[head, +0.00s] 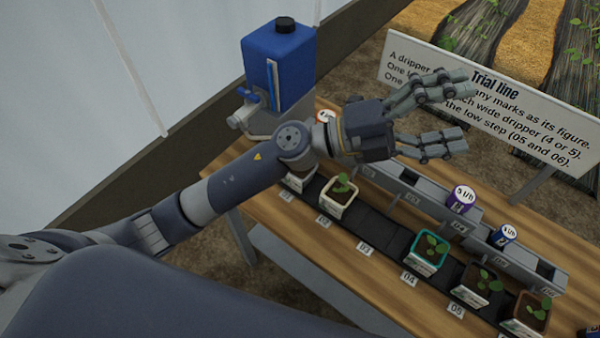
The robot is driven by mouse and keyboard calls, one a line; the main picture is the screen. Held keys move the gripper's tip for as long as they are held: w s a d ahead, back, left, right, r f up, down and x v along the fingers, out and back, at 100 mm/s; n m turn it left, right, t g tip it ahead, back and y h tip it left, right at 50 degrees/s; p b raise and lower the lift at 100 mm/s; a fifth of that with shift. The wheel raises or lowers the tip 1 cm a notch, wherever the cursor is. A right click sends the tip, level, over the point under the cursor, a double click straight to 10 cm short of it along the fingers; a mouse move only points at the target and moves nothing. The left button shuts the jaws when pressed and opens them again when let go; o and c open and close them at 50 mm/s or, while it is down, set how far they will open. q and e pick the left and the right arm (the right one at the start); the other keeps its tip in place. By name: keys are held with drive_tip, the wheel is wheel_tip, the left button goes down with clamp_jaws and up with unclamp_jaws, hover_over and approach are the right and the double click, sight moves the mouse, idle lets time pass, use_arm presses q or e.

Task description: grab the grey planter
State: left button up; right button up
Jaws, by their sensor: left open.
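A pale planter (301,183), whitish to light grey, stands at the 01 end of the black strip. My left forearm and wrist hide most of it, so I cannot be sure it is the grey one. A cream planter (336,205) with a seedling stands beside it at 02. My left gripper (458,110) is open and empty, with fingers spread to the right. It is above the table's back side, in front of the sign, and apart from all planters. My right gripper is not in view.
Teal (426,262), dark brown (474,291) and brown (530,318) planters stand at 04 to 06; 03 is bare. Behind runs a grey stepped rail (405,195) with purple (460,201) and blue (502,237) drippers. A blue tank (270,62) stands behind my arm; the sign (480,90) is at back.

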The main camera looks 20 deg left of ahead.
use_arm(q)
drive_tip(key=s+d+f+m+g+y, duration=0.2)
drive_tip(key=s+f+m+g+y, duration=0.1)
drive_tip(key=f+m+g, duration=0.3)
drive_tip(key=m+y, duration=0.2)
drive_tip(key=y, duration=1.6)
hover_over(301, 173)
drive_tip(key=w, duration=0.1)
wheel_tip(301, 173, down, 15)
drive_tip(key=f, duration=0.3)
drive_tip(key=f+p, duration=0.1)
drive_tip(key=shift+w+a+f, duration=0.15)
drive_tip(key=shift+a, duration=0.2)
drive_tip(key=f, duration=0.1)
drive_tip(key=f+p, duration=0.1)
drive_tip(key=f, duration=0.1)
drive_tip(key=f+p, duration=0.1)
drive_tip(key=f, duration=0.1)
drive_tip(key=shift+s+d+f, duration=0.1)
drive_tip(key=shift+s+f, duration=0.1)
drive_tip(key=shift+s, duration=0.05)
drive_tip(key=shift+f, duration=0.2)
drive_tip(key=c, duration=1.2)
